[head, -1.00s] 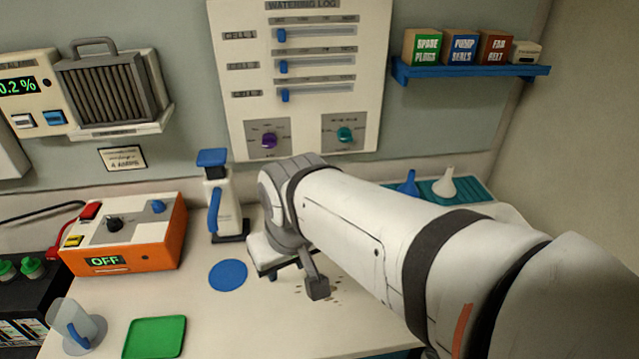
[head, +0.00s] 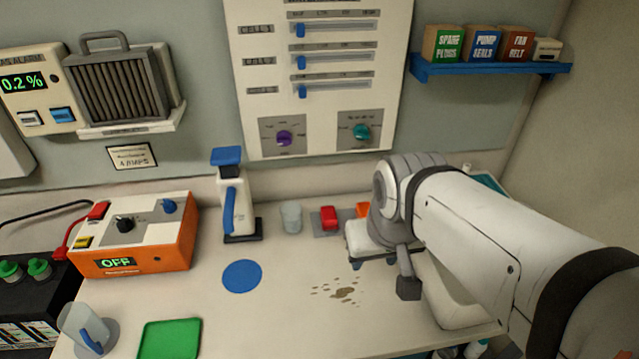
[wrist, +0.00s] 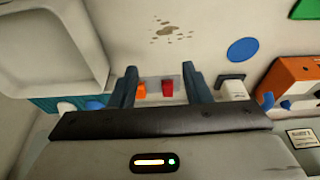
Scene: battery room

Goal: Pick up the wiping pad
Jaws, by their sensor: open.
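Two small blocks, one red (head: 329,217) and one orange (head: 362,209), lie on a grey mat (head: 318,228) at the back of the counter. I cannot tell for sure which is the wiping pad. My arm partly hides the orange block in the head view. My gripper (head: 373,262) is over the counter, beside the orange block in the picture. In the wrist view, my gripper (wrist: 159,70) is open, with the orange block (wrist: 141,91) and red block (wrist: 167,88) showing between its fingers. Nothing is held.
A brown spill (head: 343,292) lies on the counter. A clear cup (head: 291,217) and a white bottle with blue handle (head: 236,205) stand left of the mat. A blue disc (head: 242,276), green mat (head: 170,339) and orange charger (head: 135,250) are further left. A pale basin (wrist: 50,50) is right of the spill.

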